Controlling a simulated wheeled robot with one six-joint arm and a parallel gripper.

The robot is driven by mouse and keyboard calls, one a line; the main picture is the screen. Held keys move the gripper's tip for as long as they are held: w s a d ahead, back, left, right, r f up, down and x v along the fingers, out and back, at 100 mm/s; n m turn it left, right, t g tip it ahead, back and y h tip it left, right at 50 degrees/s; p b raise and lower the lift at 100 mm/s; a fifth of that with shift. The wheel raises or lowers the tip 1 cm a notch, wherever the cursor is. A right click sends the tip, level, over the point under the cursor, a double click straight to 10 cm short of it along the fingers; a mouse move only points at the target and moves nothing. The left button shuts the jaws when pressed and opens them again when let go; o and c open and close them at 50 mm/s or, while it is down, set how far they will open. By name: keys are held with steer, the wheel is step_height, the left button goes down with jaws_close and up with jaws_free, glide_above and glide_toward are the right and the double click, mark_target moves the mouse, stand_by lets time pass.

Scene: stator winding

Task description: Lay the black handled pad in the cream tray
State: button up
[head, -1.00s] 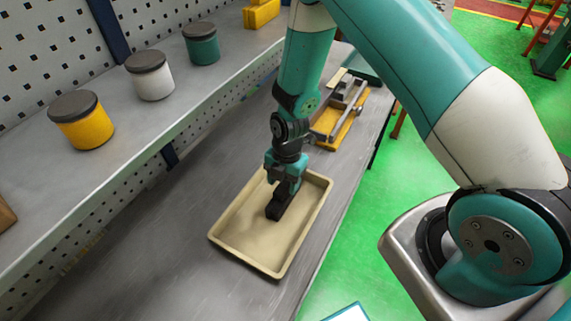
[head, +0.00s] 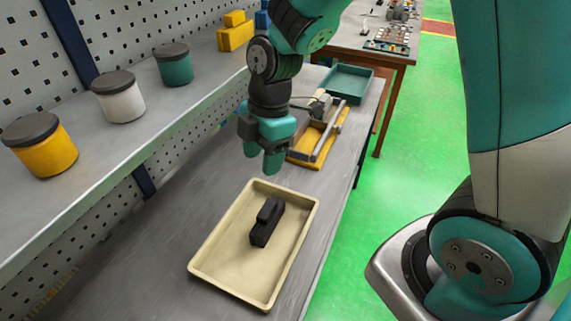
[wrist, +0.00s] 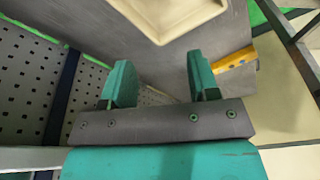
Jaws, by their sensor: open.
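The black handled pad (head: 267,222) lies inside the cream tray (head: 213,273), near the middle of its floor, with nothing holding it. The tray sits on the grey bench. My gripper (head: 272,165) is above the bench, beyond the tray's far edge and apart from the pad. In the wrist view my gripper (wrist: 160,82) has its two green fingers spread wide with nothing between them. Part of the cream tray (wrist: 160,32) shows at the top of the wrist view, and the pad is not visible there.
A yellow fixture (head: 318,140) with a metal bar and a green tray (head: 348,82) stand farther along the bench. A shelf at the left holds yellow (head: 40,147), white (head: 119,97) and green (head: 174,65) jars. The bench left of the cream tray is bare.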

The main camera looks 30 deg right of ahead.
steer(key=s+a+r+m+y, duration=0.1)
steer(key=s+a+r+m, duration=0.2)
steer(key=s+r+m, duration=0.8)
steer(key=s+m, duration=0.1)
steer(key=s, duration=0.3)
steer(key=shift+s+r+m+t+y, duration=0.3)
steer(key=shift+s+r+m+y, duration=0.1)
steer(key=shift+a, duration=0.1)
